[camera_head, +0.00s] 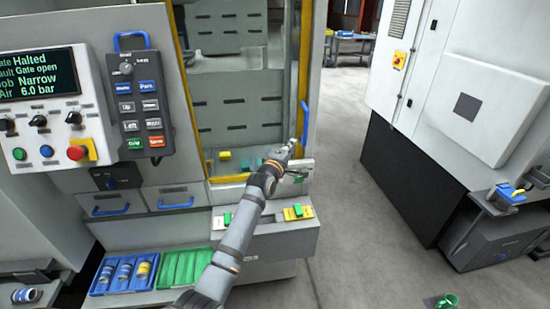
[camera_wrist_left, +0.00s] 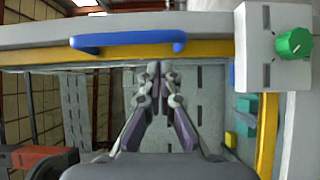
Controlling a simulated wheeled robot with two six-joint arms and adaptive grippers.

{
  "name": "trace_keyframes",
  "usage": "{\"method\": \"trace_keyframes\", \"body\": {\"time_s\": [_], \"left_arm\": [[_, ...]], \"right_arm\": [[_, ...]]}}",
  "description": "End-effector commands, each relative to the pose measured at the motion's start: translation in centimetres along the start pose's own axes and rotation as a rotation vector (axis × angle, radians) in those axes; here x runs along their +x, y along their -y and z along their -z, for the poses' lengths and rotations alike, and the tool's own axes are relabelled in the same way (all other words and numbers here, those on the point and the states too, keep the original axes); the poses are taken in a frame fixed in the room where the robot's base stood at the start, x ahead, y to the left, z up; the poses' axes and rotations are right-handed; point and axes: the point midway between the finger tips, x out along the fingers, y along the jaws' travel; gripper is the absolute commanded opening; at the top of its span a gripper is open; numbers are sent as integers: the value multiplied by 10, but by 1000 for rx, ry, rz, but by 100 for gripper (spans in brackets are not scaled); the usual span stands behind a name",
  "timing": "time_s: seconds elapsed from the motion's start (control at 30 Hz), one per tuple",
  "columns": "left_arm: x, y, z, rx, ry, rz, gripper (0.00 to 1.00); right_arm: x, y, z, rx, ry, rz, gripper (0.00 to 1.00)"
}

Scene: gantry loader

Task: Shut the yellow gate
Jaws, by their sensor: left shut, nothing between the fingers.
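The yellow gate shows as a grey panel edge with a yellow strip (camera_head: 295,60) at the right of the machine's opening, and a blue handle (camera_head: 305,122) stands on it. The display (camera_head: 38,75) reads that the gate is open. My left gripper (camera_head: 291,150) is shut and empty, just below the handle in the head view. Its closed fingertips (camera_wrist_left: 158,68) lie below the handle in the wrist view; I cannot tell whether they touch anything. My right gripper is not in view.
A control panel (camera_head: 137,100) hangs at the left. A green knob (camera_wrist_left: 295,42) sits beside the handle. A blue tray (camera_head: 105,290) and a green tray (camera_head: 185,270) stand low in front. A white cabinet (camera_head: 480,70) stands right, with free floor (camera_head: 350,200) between.

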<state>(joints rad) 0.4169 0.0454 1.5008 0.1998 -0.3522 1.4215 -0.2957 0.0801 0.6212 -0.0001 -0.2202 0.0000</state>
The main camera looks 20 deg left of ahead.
Motion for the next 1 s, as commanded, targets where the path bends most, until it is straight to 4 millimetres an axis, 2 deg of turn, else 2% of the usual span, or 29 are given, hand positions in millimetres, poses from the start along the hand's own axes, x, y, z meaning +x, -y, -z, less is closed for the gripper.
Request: {"method": "trace_keyframes", "body": {"time_s": [0.23,0.4,0.57,0.83,0.93,0.97,1.0], "left_arm": [[-56,4,0,3,0,-1,0],[-86,3,0,3,-1,1,0],[-99,1,0,2,-1,0,0],[-100,0,0,3,-1,2,0],[-109,18,-1,68,1,56,0],[-115,29,-1,115,4,92,0],[-127,49,-2,201,14,159,0]], "right_arm": [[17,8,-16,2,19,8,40],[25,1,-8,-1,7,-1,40],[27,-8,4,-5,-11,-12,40],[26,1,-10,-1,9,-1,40],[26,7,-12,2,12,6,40],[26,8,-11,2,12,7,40],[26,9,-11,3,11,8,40]]}}
